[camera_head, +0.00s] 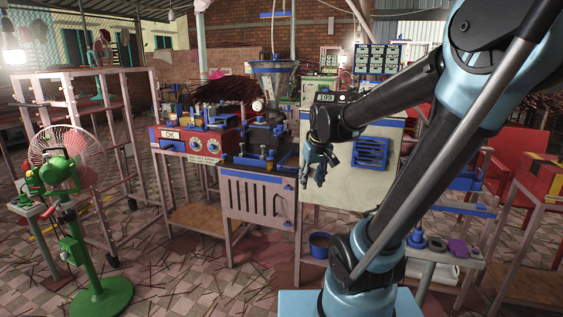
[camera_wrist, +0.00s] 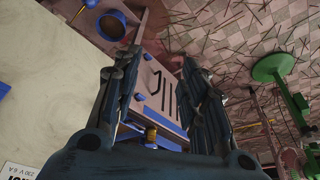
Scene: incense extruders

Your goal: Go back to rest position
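My gripper (camera_head: 318,172) hangs in front of the pale machine cabinet in the head view, to the right of the table with the blue-edged black top. It points downward and touches nothing that I can see. In the wrist view my gripper (camera_wrist: 160,75) has its two fingers apart, with nothing held between them. Past the fingers, the slotted cabinet front (camera_wrist: 158,92) and the floor show. My arm reaches in from the right side of the head view.
The extruder table (camera_head: 258,195) stands left of my gripper, with a hopper (camera_head: 273,80) above. A red control box (camera_head: 190,143) sits further left. A green fan (camera_head: 68,170) stands at far left. A blue bucket (camera_head: 320,245) is on the floor. Red chairs (camera_head: 505,150) are right.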

